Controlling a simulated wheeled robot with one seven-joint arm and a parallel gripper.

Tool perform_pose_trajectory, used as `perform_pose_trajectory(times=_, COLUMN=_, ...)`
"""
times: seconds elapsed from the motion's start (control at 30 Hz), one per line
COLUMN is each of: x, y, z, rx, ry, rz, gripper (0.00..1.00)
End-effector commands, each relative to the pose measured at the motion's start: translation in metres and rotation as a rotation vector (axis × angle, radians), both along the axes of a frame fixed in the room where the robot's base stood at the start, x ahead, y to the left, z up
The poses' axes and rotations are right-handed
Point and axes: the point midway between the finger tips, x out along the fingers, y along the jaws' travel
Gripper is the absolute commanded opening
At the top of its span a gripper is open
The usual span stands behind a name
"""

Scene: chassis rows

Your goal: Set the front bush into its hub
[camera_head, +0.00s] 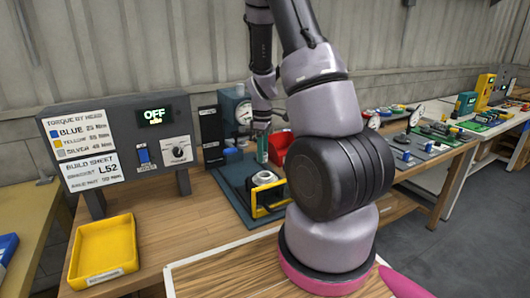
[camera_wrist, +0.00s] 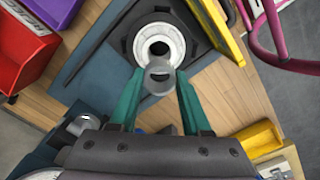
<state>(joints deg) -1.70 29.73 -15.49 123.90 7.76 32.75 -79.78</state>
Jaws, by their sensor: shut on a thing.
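The front bush (camera_wrist: 159,82), a small grey ring-shaped part, is between the teal fingertips of my gripper (camera_wrist: 160,73) in the wrist view. My gripper is shut on it. The hub (camera_wrist: 174,34), a pale round ring with a dark bore, sits in a dark fixture just beyond the bush in that view. The bush overlaps the hub's near edge in the picture, and the bore shows beside it. The height between them is hard to tell. In the head view my gripper (camera_head: 262,148) points down above the hub (camera_head: 265,178); the bush is too small to make out.
A yellow guard (camera_head: 257,204) stands beside the hub on the blue-grey mat (camera_head: 234,182). A red bin (camera_head: 279,144) is behind. A yellow tray (camera_head: 104,249) and a torque controller (camera_head: 120,140) reading OFF stand left. Bare wooden bench lies between tray and mat.

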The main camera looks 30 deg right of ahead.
Motion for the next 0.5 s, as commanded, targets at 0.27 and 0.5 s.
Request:
perform_pose_trajectory(times=0.27, x=-0.004, y=-0.007, z=-0.008, rx=0.002, ry=0.001, rz=0.081, gripper=0.00)
perform_pose_trajectory(times=0.5, x=-0.004, y=-0.007, z=-0.031, rx=0.001, ry=0.000, rz=0.080, gripper=0.00)
